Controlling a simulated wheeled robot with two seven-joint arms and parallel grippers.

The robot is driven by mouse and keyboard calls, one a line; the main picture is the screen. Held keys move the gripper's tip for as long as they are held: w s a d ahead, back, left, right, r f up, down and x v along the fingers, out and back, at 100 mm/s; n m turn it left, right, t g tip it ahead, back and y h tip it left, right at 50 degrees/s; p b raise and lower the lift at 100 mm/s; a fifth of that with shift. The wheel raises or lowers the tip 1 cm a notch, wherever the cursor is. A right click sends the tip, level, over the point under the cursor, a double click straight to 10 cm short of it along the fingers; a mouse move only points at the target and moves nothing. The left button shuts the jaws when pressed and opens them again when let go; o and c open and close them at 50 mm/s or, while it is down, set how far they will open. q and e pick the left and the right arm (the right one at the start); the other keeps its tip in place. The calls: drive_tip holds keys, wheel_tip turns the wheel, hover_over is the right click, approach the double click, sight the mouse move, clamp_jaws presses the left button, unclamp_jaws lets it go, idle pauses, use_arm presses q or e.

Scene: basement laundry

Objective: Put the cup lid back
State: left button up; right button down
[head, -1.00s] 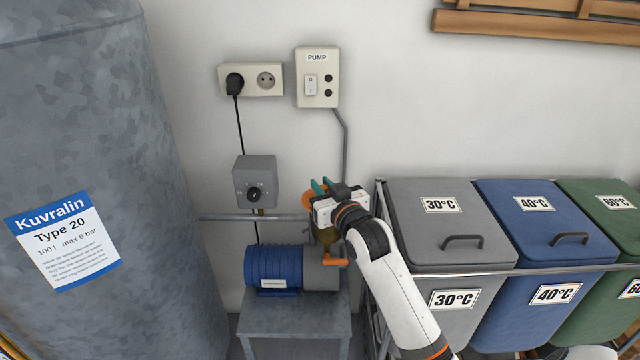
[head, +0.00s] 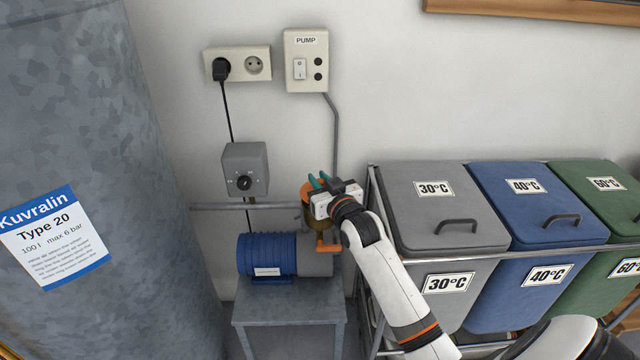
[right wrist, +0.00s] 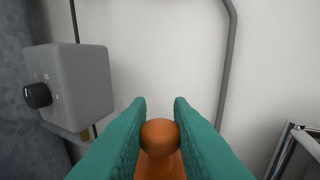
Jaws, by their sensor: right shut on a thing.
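The orange lid (head: 308,192) shows just left of my right gripper (head: 319,180) in the head view. In the right wrist view, the lid's round orange knob (right wrist: 159,138) sits between the teal fingers of that gripper (right wrist: 160,103), which is shut on it. The brownish cup (head: 317,218) is directly below the lid, at the end of the blue and grey pump (head: 267,256). The lid is at the cup's top; my gripper partly hides it, so I cannot tell whether it is seated. My left gripper is not in view.
A grey control box (head: 245,169) with a black knob is on the wall left of the cup. A grey pipe (head: 333,135) runs down behind my gripper. The grey 30°C bin (head: 430,205) in its metal frame stands to the right. The pump rests on a grey stand (head: 288,312).

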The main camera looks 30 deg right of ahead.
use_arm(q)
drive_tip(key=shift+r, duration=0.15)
use_arm(e)
drive_tip(key=shift+f, duration=0.25)
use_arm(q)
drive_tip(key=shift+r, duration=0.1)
use_arm(e)
drive_tip(key=shift+f, duration=0.35)
drive_tip(key=c, duration=1.3)
unclamp_jaws()
